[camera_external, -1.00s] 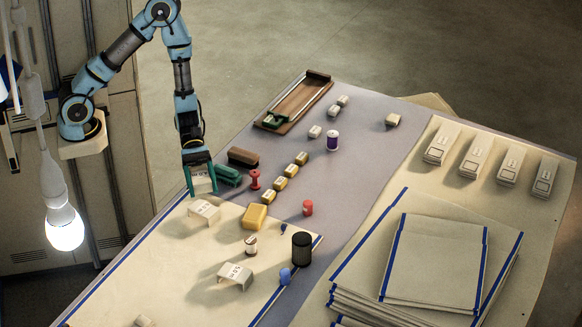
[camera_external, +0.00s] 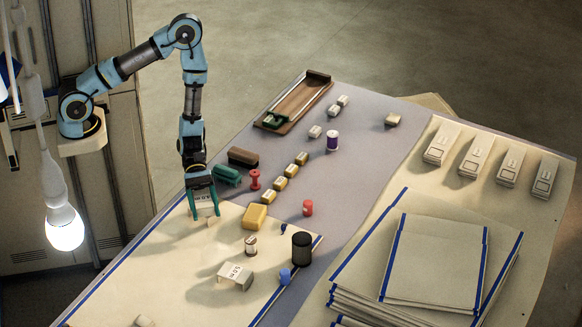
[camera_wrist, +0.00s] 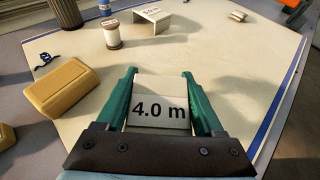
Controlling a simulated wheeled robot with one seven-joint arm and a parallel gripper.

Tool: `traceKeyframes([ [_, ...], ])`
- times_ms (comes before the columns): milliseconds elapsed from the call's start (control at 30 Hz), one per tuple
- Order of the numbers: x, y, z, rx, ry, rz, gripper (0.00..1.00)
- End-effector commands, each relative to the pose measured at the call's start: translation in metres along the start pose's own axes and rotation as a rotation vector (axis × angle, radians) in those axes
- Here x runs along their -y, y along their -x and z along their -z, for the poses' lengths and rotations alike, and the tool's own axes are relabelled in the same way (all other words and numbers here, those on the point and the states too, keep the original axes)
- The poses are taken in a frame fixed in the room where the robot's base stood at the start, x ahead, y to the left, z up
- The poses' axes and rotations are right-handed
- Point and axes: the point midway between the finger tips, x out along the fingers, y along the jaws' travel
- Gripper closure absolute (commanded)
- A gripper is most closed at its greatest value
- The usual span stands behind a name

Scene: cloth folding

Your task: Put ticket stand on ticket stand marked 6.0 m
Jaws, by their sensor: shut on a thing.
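My gripper (camera_external: 204,211) is shut on a cream ticket stand (camera_wrist: 160,112) marked 4.0 m, held between its green fingers. In the external view, that stand (camera_external: 205,202) is low over the left part of the cream cloth, at the place where another stand stood. That lower stand is mostly hidden by the gripper and held stand, so I cannot read its mark or tell whether the two touch. Another folded stand (camera_external: 236,273) stands nearer the camera on the cloth; it also shows at the top of the wrist view (camera_wrist: 151,15), its mark too small to read surely.
A yellow block (camera_external: 255,216), a thread spool (camera_external: 251,245) and a black cup (camera_external: 301,247) stand right of the gripper. A green block (camera_external: 228,176) and a red spool (camera_external: 254,179) are close behind.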

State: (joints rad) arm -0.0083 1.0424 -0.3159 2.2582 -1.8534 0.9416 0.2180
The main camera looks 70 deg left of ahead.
Motion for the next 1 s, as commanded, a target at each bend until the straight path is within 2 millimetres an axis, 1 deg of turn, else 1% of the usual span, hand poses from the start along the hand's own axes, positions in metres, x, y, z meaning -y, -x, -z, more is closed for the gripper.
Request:
traceKeyframes([
  [133, 0.0, -0.002, 0.004, 0.0, 0.0, 0.0, 0.84],
  [167, 0.0, -0.001, 0.003, 0.0, 0.0, 0.0, 0.27],
  [400, 0.0, -0.001, 0.002, 0.0, 0.0, 0.0, 0.01],
  [633, 0.0, -0.001, 0.002, 0.0, 0.0, 0.0, 0.01],
  [733, 0.0, 0.001, -0.003, 0.0, 0.0, 0.0, 0.01],
  [867, -0.001, 0.018, 0.001, 0.0, -0.001, -0.003, 0.01],
  [1000, -0.001, 0.047, 0.002, -0.001, -0.002, -0.005, 0.01],
])
